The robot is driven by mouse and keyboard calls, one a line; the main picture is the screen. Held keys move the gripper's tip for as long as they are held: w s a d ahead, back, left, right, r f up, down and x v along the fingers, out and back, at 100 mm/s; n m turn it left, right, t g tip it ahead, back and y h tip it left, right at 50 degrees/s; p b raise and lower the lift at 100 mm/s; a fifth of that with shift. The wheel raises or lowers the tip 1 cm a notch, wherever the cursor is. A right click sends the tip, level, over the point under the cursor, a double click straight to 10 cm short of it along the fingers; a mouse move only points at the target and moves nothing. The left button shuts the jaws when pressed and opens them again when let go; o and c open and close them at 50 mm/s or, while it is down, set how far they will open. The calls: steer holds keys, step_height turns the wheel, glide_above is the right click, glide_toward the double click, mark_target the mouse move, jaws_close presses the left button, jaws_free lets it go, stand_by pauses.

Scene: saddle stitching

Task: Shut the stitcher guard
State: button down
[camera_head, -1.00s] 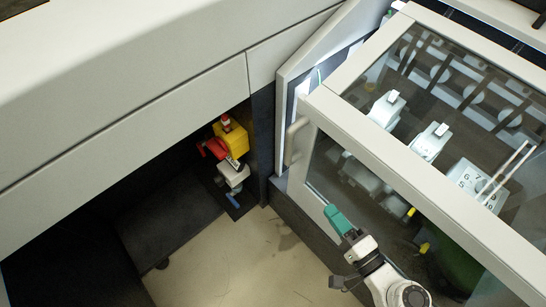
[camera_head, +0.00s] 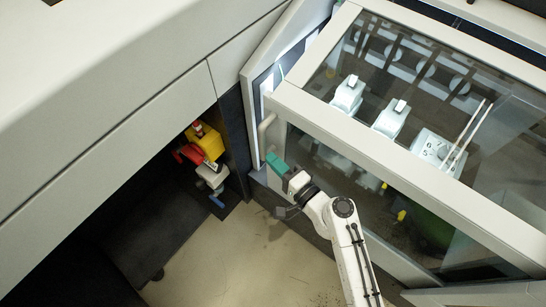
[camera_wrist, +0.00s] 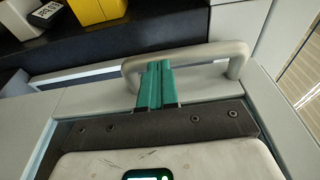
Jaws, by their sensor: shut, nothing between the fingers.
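The stitcher guard (camera_head: 345,133) is a pale frame with clear panels over the stitching heads. A lit strip shows between its left end and the machine housing; I cannot tell how wide the gap is. Its grey handle (camera_head: 265,138) is on the left end of the front, and it also shows in the wrist view (camera_wrist: 190,52). My gripper (camera_head: 272,160) has teal fingers, shut and empty, just below the handle. In the wrist view the fingertips (camera_wrist: 157,72) overlap the handle's bar; I cannot tell if they touch.
White stitching heads (camera_head: 390,119) sit under the clear panel. A yellow and red device (camera_head: 205,145) stands in the dark recess at left. The pale floor (camera_head: 240,262) is open below the guard. A long pale cover (camera_head: 110,80) fills the upper left.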

steer(key=shift+w+a, duration=0.25)
steer(key=shift+w+a, duration=0.1)
steer(key=s+a+b+x, duration=0.1)
steer(key=b+x, duration=0.2)
steer(key=x, duration=0.6)
steer(key=shift+r, duration=0.2)
steer(key=shift+a, duration=0.2)
steer(key=shift+s, duration=0.1)
